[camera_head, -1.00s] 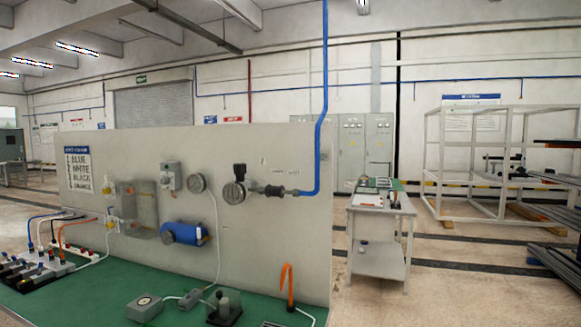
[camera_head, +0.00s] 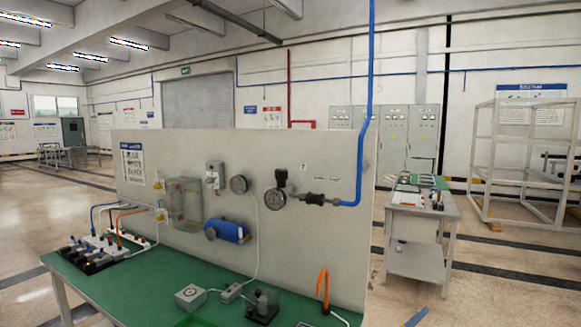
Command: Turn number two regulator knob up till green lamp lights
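A grey upright panel (camera_head: 325,240) stands on a green-topped bench (camera_head: 130,283). A regulator with a black knob (camera_head: 281,177) and a round gauge (camera_head: 275,200) is mounted on the panel's right part, joined to a blue pipe (camera_head: 361,150). Another round gauge (camera_head: 239,184) and a grey box (camera_head: 215,176) sit to its left. I cannot read which regulator is number two. An orange glow (camera_head: 88,264) shows on the black block at the bench's left; no lit green lamp can be made out. Neither gripper is in view.
A blue cylinder (camera_head: 228,232) and a clear-walled box (camera_head: 184,204) are on the panel. A grey cart (camera_head: 420,225) is at right. Open floor lies at left.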

